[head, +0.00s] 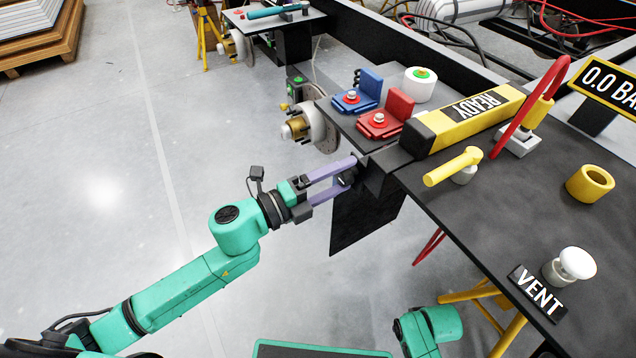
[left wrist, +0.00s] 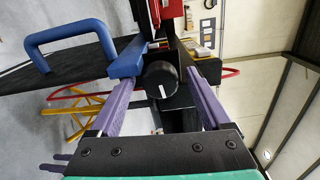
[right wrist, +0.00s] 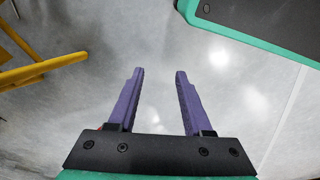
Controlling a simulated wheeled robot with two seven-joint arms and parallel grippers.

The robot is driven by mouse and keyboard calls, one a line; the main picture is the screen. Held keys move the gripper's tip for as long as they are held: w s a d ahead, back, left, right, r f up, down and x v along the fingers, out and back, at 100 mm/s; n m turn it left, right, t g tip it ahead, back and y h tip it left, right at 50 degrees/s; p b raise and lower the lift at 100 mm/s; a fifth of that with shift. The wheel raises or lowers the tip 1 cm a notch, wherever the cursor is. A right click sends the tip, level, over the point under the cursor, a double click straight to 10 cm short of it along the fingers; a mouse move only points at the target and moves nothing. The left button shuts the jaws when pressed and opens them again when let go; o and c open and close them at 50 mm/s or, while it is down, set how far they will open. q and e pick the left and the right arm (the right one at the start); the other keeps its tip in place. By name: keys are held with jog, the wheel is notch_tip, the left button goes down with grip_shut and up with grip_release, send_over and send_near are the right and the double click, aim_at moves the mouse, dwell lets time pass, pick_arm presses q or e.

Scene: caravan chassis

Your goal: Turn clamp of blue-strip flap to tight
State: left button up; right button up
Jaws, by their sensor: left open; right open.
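A black round clamp knob (left wrist: 161,80) with a white mark sits between the open fingers of my left gripper (left wrist: 166,65) in the left wrist view. A blue strip (left wrist: 127,57) lies beside the left finger. A blue handle (left wrist: 68,38) stands on a dark panel to the left. In the head view, my left gripper (head: 350,170) is at the bench's left edge, above a hanging black flap (head: 358,222). I cannot tell whether the fingers touch the knob. My right gripper (right wrist: 157,78) is open and empty over bare floor.
Red (head: 388,115) and blue (head: 359,92) brackets stand on the chassis above my left gripper. A yellow bar marked READY (head: 465,118), a yellow lever (head: 453,166) and a white VENT knob (head: 570,265) are to the right.

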pick_arm(q)
jog(key=shift+s+a, duration=0.15)
jog(key=shift+a, duration=0.05)
jog(key=v, duration=1.4)
jog(key=shift+b, duration=0.35)
pick_arm(e)
jog(key=shift+w+a+r, duration=0.2)
jog(key=shift+w+r, duration=0.05)
jog(key=shift+r, duration=0.45)
